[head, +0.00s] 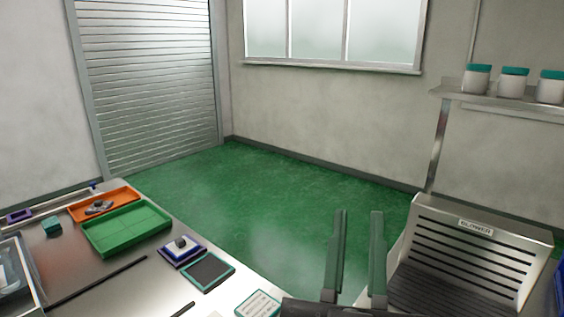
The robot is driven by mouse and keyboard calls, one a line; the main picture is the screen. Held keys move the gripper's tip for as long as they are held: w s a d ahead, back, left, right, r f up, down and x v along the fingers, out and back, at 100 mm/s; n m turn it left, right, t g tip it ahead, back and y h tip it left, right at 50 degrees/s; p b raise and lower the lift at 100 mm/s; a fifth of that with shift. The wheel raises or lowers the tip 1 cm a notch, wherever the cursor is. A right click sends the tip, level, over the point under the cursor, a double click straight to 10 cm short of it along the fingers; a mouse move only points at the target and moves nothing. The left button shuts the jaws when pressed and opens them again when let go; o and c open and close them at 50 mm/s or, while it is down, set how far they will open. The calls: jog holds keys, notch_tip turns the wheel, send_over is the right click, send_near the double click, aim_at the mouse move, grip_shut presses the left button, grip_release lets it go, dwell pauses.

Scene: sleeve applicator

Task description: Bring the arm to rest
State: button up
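My gripper (359,216) is at the bottom of the head view, right of centre. Its two long dark green fingers stand apart and point away from me. Nothing shows between them except the green floor behind. A dark body at the base of the fingers is cut off by the lower picture edge. The rest of my arm is out of view. The gripper appears to be beyond the right edge of the steel table (215,303) and left of the blower (478,252). I cannot tell its height or whether it touches anything.
On the table are a green tray (126,231), an orange tray (122,197) with a grey part, a blue-edged block (182,251), a dark pad (208,271) and a white card (258,304). White jars (512,83) stand on a wall shelf. The floor behind is clear.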

jog(key=s+a+r+n+y+p, duration=0.1)
jog(key=s+a+r+y+p, duration=0.2)
jog(key=s+a+r+y, duration=0.35)
notch_tip(320, 180, up, 35)
jog(key=w+p, duration=0.1)
jog(key=p, duration=3.4)
jog(key=shift+w+a+r+h, duration=0.15)
jog(key=shift+a+h, duration=0.15)
jog(key=shift+h, duration=0.05)
